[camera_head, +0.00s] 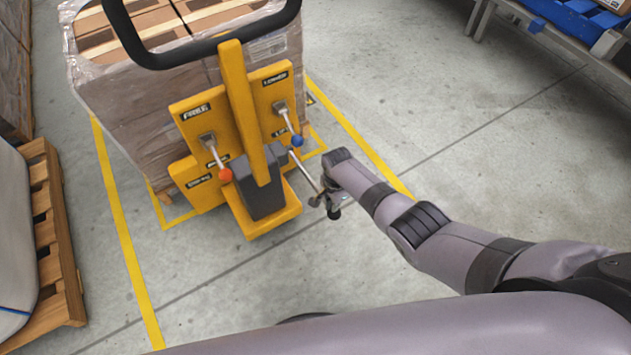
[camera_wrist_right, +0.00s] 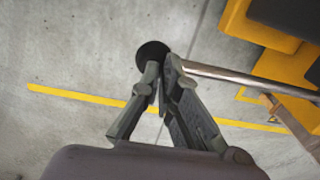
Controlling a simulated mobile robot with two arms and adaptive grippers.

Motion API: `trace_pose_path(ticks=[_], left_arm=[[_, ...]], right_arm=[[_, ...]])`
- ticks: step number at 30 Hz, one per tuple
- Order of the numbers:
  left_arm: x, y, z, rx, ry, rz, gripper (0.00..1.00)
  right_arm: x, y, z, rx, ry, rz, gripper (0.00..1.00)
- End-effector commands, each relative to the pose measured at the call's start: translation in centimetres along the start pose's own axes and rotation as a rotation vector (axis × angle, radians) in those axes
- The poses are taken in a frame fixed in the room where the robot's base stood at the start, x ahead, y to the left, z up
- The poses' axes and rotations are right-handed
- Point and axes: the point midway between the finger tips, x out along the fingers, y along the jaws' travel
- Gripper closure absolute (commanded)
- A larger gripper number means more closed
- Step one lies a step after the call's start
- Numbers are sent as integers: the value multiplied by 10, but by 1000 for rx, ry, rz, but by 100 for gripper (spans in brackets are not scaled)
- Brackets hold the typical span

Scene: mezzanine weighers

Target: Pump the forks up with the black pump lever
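The yellow pallet truck (camera_head: 262,195) stands upright with its black loop handle (camera_head: 190,58) on top. Its pump lever (camera_head: 304,171) is a thin metal rod that slants down from the mast's right side toward my right gripper (camera_head: 326,198). In the right wrist view the rod (camera_wrist_right: 250,81) comes in from the right and a round black knob (camera_wrist_right: 153,52) sits at its end. The fingers of my right gripper (camera_wrist_right: 161,72) are nearly together across the lever beside the knob and look shut on it, partly hiding both. My left gripper is not in view.
Levers with an orange knob (camera_head: 225,174) and a blue knob (camera_head: 297,140) stick out from the truck's panels. Wrapped boxes (camera_head: 125,125) stand behind it. A wooden pallet (camera_head: 52,240) is at left, a metal frame (camera_head: 575,45) at upper right. Floor at right is clear.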

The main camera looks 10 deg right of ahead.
Motion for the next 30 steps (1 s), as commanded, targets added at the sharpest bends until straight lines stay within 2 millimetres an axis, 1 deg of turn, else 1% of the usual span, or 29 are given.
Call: trace_pose_path(ticks=[1,17,19,30], left_arm=[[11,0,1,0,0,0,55],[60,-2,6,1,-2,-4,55],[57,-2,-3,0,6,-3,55],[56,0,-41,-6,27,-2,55]], right_arm=[[11,-1,1,0,-2,-6,100],[65,-1,2,1,-2,-6,100],[64,-1,1,0,-2,-6,100],[80,-1,2,-1,-2,-4,100]])
